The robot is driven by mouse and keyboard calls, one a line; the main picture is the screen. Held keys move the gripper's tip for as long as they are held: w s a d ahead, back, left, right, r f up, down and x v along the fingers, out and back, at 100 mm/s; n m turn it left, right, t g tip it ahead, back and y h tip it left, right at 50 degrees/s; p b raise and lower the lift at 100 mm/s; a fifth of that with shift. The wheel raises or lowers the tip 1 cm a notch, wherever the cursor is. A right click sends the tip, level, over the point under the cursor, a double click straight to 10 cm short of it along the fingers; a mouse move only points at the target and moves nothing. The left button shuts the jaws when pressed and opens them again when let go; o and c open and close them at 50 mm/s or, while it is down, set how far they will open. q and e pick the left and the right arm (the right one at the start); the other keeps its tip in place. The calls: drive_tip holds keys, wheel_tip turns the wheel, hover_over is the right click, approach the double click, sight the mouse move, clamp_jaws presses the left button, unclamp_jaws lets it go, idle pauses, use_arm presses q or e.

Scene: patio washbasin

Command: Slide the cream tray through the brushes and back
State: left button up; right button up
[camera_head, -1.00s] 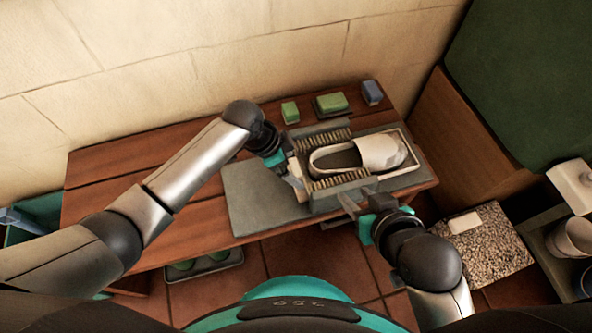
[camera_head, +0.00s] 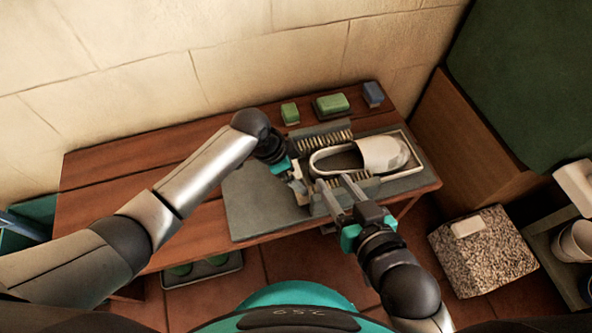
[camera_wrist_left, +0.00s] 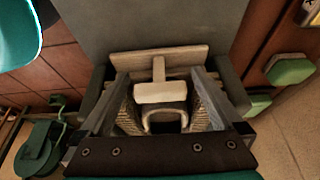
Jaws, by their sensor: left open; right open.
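The cream tray (camera_head: 412,155) lies lengthwise between the back brush (camera_head: 326,139) and the front brush (camera_head: 368,183), with a pale slip-on shoe (camera_head: 383,153) in it. My left gripper (camera_head: 301,186) is open at the tray's left end. In the left wrist view, the open left gripper (camera_wrist_left: 160,80) has one finger on each side of the tray's T-shaped handle (camera_wrist_left: 160,92); contact is not visible. My right gripper (camera_head: 342,187) is open at the front side, its fingers by the front brush and partly hiding it.
The grey mat (camera_head: 258,205) is bare left of the brushes on the wooden bench (camera_head: 115,200). Green blocks (camera_head: 331,104) and a blue block (camera_head: 372,93) stand along the back edge. A speckled block (camera_head: 480,255) stands on the floor at right.

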use_arm(q)
clamp_jaws()
idle(0.8)
